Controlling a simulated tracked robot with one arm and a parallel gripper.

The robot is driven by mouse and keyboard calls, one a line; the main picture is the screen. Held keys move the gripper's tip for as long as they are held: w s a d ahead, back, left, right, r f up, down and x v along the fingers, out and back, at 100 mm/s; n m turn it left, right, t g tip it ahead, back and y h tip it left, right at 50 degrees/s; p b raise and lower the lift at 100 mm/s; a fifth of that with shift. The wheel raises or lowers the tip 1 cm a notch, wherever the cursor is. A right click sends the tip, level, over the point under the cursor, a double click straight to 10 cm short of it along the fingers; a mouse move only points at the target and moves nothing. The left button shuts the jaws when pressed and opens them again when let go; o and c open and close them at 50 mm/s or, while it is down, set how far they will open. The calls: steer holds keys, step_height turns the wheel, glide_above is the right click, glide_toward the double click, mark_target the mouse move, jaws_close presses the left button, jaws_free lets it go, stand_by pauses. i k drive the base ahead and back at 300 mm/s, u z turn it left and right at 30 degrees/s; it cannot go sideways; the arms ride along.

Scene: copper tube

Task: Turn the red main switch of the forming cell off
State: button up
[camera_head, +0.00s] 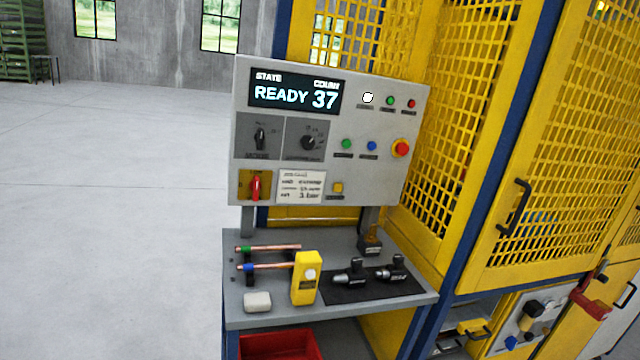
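The red main switch (255,187) sits on a yellow plate at the lower left of the grey control panel (375,185). Its red handle stands about upright. The panel's display (294,95) is lit and reads READY and 37. My gripper is not in view, and nothing covers the switch.
A shelf under the panel holds copper tubes (275,248), a yellow device (305,278), a pale block (257,302) and black tools on a dark mat (372,290). A red bin (280,345) is below. The yellow mesh cell (450,120) stands right; open floor (110,230) lies left.

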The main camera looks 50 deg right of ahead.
mark_target(255, 185)
steer(key=z, duration=0.6)
steer(key=i, duration=1.15)
steer(key=z, duration=0.7)
steer(key=k, duration=0.75)
steer(key=z, duration=0.2)
steer(key=i, duration=0.85)
steer(key=u, duration=0.1)
